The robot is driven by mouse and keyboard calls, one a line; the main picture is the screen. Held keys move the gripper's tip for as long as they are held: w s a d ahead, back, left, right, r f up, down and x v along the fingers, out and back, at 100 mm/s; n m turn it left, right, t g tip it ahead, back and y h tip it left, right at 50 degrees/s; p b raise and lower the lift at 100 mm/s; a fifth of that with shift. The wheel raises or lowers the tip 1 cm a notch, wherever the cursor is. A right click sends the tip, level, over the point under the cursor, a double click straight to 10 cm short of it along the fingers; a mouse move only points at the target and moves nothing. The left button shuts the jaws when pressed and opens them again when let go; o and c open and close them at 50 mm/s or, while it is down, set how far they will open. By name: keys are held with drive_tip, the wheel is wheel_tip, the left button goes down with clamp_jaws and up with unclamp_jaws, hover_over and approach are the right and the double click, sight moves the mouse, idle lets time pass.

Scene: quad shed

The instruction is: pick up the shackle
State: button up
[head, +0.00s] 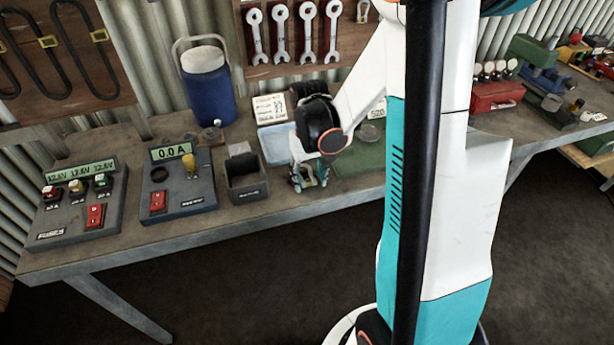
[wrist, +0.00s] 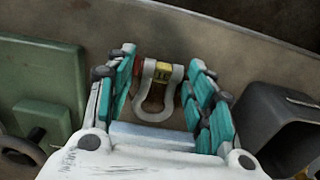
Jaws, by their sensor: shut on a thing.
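The shackle (wrist: 157,103) is a pale metal bow with a yellow tag or band (wrist: 163,72) across its top end and a reddish part at its left side. In the wrist view it sits between the two teal-padded fingers of my gripper (wrist: 163,88). The gripper is shut on it, with a finger on each side. In the head view my gripper (head: 309,178) is at the front part of the workbench (head: 255,213), and the shackle cannot be made out there. Whether the shackle touches the bench top is unclear.
A dark open box (head: 247,184) stands close to the left of my gripper in the head view. A green tray or case (head: 362,158) lies to its right, and a light blue tray (head: 273,148) behind. Panels with displays and a blue jug (head: 208,92) stand further left.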

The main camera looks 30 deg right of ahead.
sight(309, 180)
drive_tip(key=shift+r, duration=0.1)
wheel_tip(309, 180, up, 20)
drive_tip(key=p, duration=0.6)
